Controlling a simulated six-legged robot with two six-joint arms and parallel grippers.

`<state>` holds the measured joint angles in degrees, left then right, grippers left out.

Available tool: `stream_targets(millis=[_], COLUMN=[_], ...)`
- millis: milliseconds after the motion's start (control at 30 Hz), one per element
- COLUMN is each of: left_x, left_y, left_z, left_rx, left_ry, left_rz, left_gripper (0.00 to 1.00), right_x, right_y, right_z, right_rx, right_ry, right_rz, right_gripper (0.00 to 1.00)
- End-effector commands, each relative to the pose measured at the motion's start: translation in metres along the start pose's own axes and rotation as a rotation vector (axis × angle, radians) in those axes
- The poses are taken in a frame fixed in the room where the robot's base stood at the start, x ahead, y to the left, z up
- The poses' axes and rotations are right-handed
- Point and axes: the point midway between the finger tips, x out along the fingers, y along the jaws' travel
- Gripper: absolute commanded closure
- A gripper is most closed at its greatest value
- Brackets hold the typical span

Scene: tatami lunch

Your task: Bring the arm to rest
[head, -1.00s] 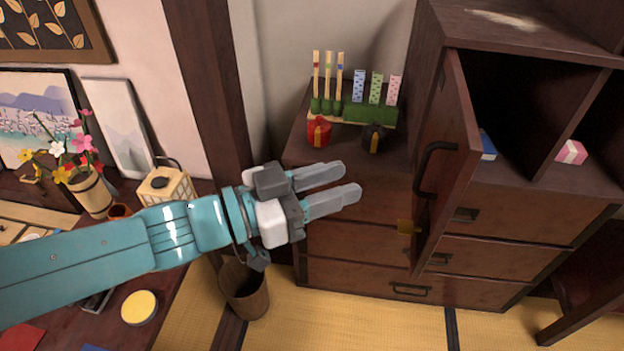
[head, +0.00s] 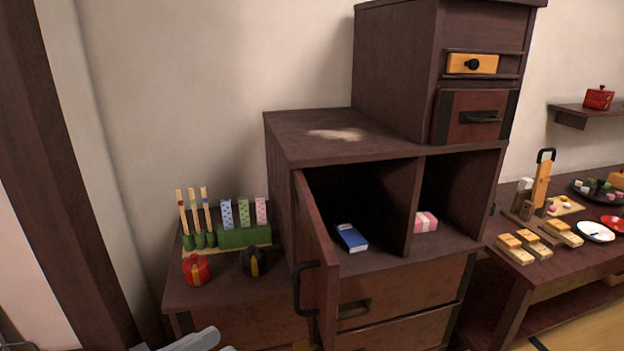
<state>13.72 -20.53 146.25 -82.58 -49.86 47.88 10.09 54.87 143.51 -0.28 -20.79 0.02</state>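My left gripper (head: 204,343) shows only by its grey fingertips at the bottom edge of the head view, left of the cabinet door. The two fingertips look apart, with nothing seen between them. The rest of the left arm is out of the picture. My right gripper is not in view. The dark wooden cabinet (head: 340,142) stands in the middle, with its hinged door (head: 318,262) swung open. A blue box (head: 351,238) lies in the left compartment and a pink box (head: 426,221) in the right one.
The low top at left holds colored sticks and patterned blocks in a green stand (head: 243,236), a red pot (head: 197,269) and a black pot (head: 253,261). The open door juts forward near my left gripper. A table (head: 508,280) with food and dishes stands at right.

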Motion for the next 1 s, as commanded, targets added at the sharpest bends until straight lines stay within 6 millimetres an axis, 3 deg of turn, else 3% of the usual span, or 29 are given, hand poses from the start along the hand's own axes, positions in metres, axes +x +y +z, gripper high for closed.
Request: stream_targets(millis=[33, 167, 267, 400, 567, 700, 800, 1000], left_x=[0.014, 0.049, 0.07, 0.084, 0.066, 0.027, 0.005, -0.014], left_y=[-0.001, -0.011, -0.018, -0.016, 0.008, 0.037, 0.043, 0.045], left_z=[0.011, 0.058, 0.105, 0.189, 0.291, 0.362, 0.384, 0.39], left_rx=[-0.076, -0.326, -0.507, -0.714, -0.871, -0.938, -0.942, -0.884], left_ry=[-0.051, -0.153, -0.248, -0.435, -0.716, -0.978, -1.094, -1.204], left_rz=[0.034, 0.046, -0.004, -0.124, -0.285, -0.413, -0.477, -0.476], left_gripper=[0.64, 0.64, 0.64, 0.64, 0.64, 0.64, 0.64, 0.64], right_x=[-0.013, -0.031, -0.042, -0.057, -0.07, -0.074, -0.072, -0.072], right_y=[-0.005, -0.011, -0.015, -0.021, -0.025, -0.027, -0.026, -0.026], right_z=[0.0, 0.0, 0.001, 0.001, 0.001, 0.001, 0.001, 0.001], right_rx=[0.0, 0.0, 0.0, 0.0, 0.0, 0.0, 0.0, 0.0], right_ry=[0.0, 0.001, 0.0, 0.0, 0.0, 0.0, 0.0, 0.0], right_rz=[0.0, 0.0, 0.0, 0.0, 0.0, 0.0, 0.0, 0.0], right_gripper=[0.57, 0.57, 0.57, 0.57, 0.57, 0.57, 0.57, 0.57])
